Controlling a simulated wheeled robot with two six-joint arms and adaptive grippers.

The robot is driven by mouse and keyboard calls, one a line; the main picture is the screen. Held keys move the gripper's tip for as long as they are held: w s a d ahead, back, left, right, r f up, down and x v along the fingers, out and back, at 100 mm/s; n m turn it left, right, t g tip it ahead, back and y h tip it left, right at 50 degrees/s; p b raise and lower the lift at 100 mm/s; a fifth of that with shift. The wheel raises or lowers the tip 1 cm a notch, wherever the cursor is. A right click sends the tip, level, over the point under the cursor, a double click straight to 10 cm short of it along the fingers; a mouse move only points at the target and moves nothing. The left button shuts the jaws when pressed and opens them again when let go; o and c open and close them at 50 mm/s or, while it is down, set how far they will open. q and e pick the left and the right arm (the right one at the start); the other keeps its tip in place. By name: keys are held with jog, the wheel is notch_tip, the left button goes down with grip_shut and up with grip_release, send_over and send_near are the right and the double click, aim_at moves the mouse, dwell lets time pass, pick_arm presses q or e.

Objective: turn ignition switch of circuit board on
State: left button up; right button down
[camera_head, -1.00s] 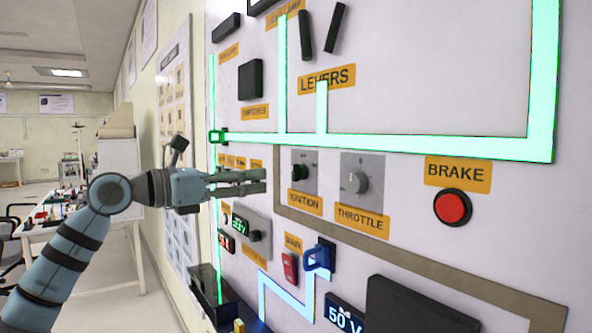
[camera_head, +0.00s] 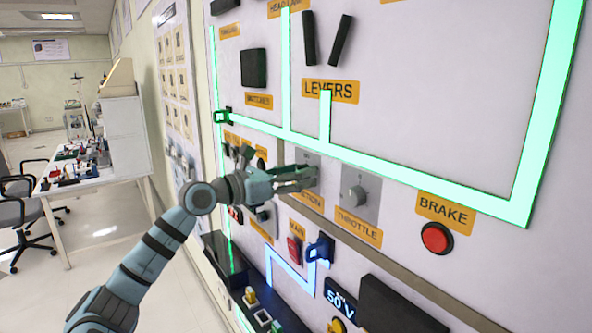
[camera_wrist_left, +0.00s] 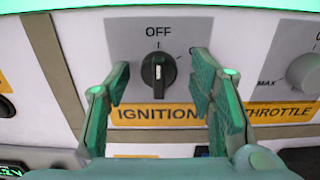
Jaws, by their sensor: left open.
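The ignition switch is a black round knob (camera_wrist_left: 158,74) on a grey plate, centred in the left wrist view. Its white mark stands upright, towards the OFF label. The yellow IGNITION label (camera_wrist_left: 158,115) is below it. My left gripper (camera_wrist_left: 161,70) is open, with one green finger on each side of the knob and a visible gap on both sides. In the head view my left gripper (camera_head: 302,178) is at the ignition plate (camera_head: 310,158), and its fingers hide the knob there. My right gripper is not in view.
The throttle knob (camera_head: 353,196) is close on the right, and the red brake button (camera_head: 437,238) farther right. A red main switch (camera_head: 294,250) and a blue lever (camera_head: 319,250) are below. A dark ledge (camera_head: 290,318) runs along the board's foot.

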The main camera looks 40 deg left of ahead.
pick_arm(q)
grip_shut()
jog(key=m+b, duration=0.3)
jog(key=m, duration=0.8)
jog(key=shift+m, duration=0.4)
dwell(0.5)
grip_release()
